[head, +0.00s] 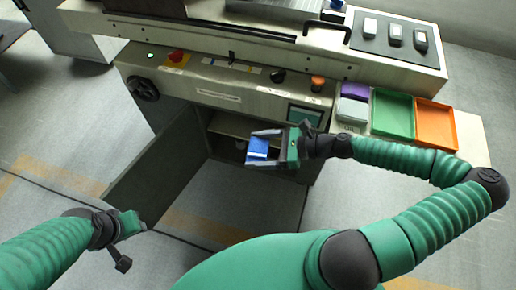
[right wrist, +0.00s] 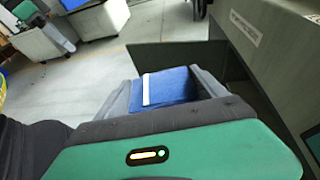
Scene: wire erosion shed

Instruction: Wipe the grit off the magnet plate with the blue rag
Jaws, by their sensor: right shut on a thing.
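My right gripper (head: 262,149) is shut on the blue rag (head: 257,148), in front of the open cabinet of the machine. In the right wrist view the rag (right wrist: 170,87) is a folded blue piece with a white stripe, between the two grey fingers (right wrist: 167,92). My left gripper (head: 133,224) is low at the left, away from the machine; its finger opening cannot be made out. A grey plate (head: 275,8) on top of the machine is cut by the picture edge. I cannot tell whether it is the magnet plate, and no grit can be made out.
The cabinet door (head: 158,167) stands open to the left of my right gripper. Purple (head: 355,90), green (head: 392,118) and orange (head: 436,124) trays sit on the right ledge. A dark panel (head: 392,40) holds three small blocks.

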